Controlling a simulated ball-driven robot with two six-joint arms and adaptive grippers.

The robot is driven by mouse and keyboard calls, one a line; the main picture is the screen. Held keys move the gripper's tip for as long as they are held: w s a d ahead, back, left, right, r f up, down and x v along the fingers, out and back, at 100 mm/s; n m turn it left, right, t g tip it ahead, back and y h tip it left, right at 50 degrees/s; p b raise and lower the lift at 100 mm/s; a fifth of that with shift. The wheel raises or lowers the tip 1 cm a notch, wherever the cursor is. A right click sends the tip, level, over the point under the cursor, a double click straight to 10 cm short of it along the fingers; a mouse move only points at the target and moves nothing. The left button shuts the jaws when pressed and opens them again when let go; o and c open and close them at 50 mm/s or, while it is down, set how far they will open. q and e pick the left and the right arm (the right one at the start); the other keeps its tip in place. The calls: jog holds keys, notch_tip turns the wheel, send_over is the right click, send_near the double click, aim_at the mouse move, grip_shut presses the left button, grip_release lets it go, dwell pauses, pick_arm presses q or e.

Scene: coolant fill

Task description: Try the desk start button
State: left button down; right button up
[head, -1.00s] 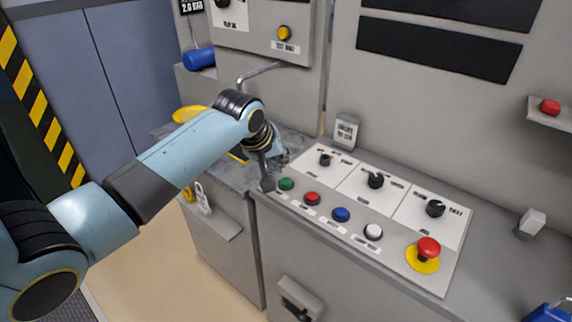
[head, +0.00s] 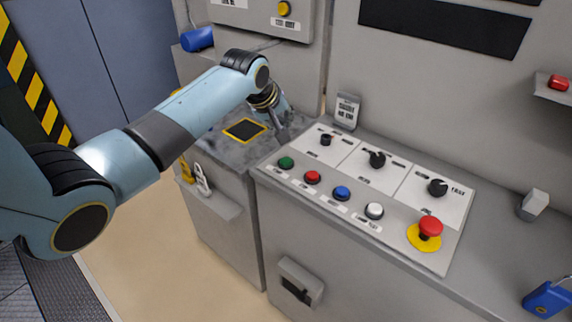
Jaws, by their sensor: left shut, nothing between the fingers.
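The desk panel carries a row of buttons: a green button (head: 286,162) at the left end, then a red button (head: 312,177), a blue button (head: 342,193) and a white button (head: 374,210). Which one is labelled start is too small to read. My left gripper (head: 284,138) is shut and empty. It points down above and behind the green button, near the panel's back left corner, and appears apart from the button. My right gripper is not in view.
A red emergency mushroom button (head: 430,227) on a yellow disc sits at the panel's right. Black knobs (head: 377,159) stand behind the buttons. A blue padlock (head: 547,299) lies at the lower right.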

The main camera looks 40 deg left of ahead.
pick_arm(q)
jog(key=b, duration=0.5)
send_over(284, 158)
notch_tip(284, 158, down, 5)
jog(key=shift+r, duration=0.1)
jog(key=shift+f+b, duration=0.4)
jog(key=shift+f, duration=0.75)
jog(key=shift+f, duration=0.4)
jog(key=shift+f, duration=0.5)
dwell(0.6)
jog(key=shift+r, duration=0.1)
jog(key=shift+r+p, duration=0.85)
jog(key=shift+p, duration=0.3)
